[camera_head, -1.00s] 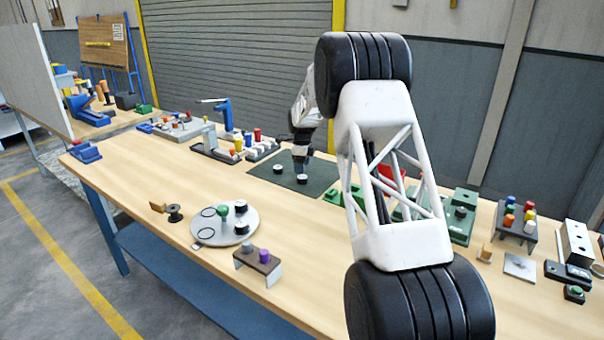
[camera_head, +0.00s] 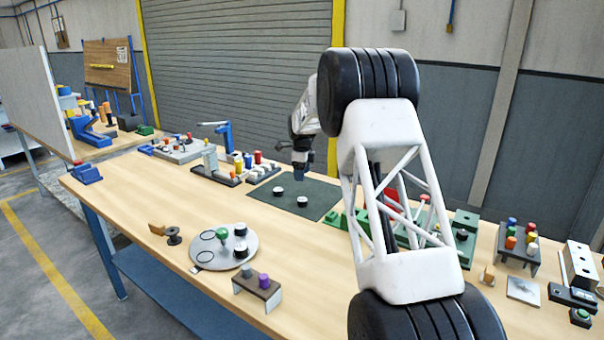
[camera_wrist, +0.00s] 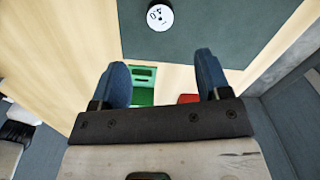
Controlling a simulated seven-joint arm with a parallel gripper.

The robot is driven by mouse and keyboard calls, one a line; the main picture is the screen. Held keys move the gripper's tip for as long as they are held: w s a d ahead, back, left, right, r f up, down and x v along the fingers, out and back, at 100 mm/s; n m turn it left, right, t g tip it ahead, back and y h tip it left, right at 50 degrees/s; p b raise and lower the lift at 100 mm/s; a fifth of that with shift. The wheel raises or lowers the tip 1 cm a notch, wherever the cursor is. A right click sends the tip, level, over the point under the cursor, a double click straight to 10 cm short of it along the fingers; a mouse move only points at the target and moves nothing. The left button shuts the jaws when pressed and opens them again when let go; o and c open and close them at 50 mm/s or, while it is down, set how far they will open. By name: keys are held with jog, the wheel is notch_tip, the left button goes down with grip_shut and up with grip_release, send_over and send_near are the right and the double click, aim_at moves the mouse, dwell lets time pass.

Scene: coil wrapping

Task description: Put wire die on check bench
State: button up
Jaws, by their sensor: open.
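Two small dark dies with white tops, one left (camera_head: 278,190) and one right (camera_head: 302,201), stand upright and apart on a dark green mat (camera_head: 325,197) at the back middle of the bench. One white-topped die (camera_wrist: 159,15), with a printed number, shows at the top of the wrist view; I cannot tell for certain which of the two it is. Which surface is the check bench is not clear.
A grey round plate (camera_head: 222,262) at the front holds rings, a green knob and two more dark-and-white pieces. A spool (camera_head: 173,236) lies left of it. A green fixture (camera_head: 466,222) stands to the right.

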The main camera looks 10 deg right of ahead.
jog(key=shift+s, duration=0.1)
dwell(0.3)
jog(key=s+a+r+n, duration=0.1)
jog(key=s+r+n, duration=0.4)
jog(key=s, duration=0.6)
jog(key=s+r+n+t, duration=0.1)
jog(key=s+r+n, duration=0.1)
jog(key=s+r, duration=0.7)
jog(key=s+a+r+n, duration=0.1)
jog(key=s+r+n, duration=0.25)
jog(key=s, duration=0.95)
jog(key=s+f+n, duration=0.2)
jog(key=s+n, duration=0.2)
jog(key=s, duration=0.9)
jog(key=s+f+n+t, duration=0.1)
jog(key=s+n, duration=0.3)
jog(key=s, duration=0.9)
jog(key=s+a+f+n, duration=0.1)
jog(key=s+f+n, duration=0.3)
jog(key=s, duration=0.9)
jog(key=shift+s+n+t, duration=0.15)
jog(key=shift+n+t, duration=0.15)
jog(key=shift+n, duration=0.05)
